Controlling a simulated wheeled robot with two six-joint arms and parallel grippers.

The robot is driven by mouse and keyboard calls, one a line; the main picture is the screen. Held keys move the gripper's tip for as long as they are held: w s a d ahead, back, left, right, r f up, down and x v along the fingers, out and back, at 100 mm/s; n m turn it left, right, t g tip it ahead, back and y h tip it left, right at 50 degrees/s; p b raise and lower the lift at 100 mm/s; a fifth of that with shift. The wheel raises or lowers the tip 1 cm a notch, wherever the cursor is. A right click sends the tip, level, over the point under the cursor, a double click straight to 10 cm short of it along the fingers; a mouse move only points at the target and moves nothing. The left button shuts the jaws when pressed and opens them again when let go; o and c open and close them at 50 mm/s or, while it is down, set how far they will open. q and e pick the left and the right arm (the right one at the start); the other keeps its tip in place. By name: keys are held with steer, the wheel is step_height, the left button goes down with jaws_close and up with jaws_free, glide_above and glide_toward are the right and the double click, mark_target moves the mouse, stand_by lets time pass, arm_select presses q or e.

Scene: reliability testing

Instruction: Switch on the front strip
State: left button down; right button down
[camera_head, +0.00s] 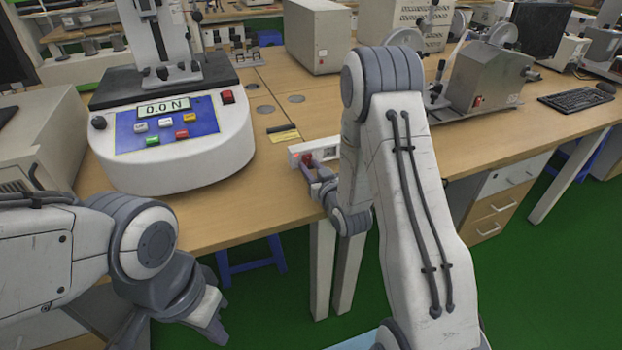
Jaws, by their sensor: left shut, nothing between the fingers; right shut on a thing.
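The front strip is a white power strip (328,149) lying on the wooden bench near its front edge. A red switch (307,159) shows at its left end. My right gripper (311,171) is at that end, its fingertips at the red switch and shut on it. My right arm hides the strip's right end. Whether the switch is on or off is too small to tell. My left gripper (212,322) is shut and empty, low in front of the bench, over the green floor.
A force tester (190,165) reading 0.0 N stands left on the bench (270,185). A black and yellow item (284,134) lies behind the strip. A beige box (318,38) and a grey machine (485,78) stand behind. Bare bench top lies between tester and strip.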

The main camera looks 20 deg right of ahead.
arm_select(q)
steer(key=shift+f, duration=0.55)
arm_select(e)
steer(key=shift+f, duration=0.1)
steer(key=c, duration=0.6)
jaws_free()
steer(key=shift+s, duration=0.1)
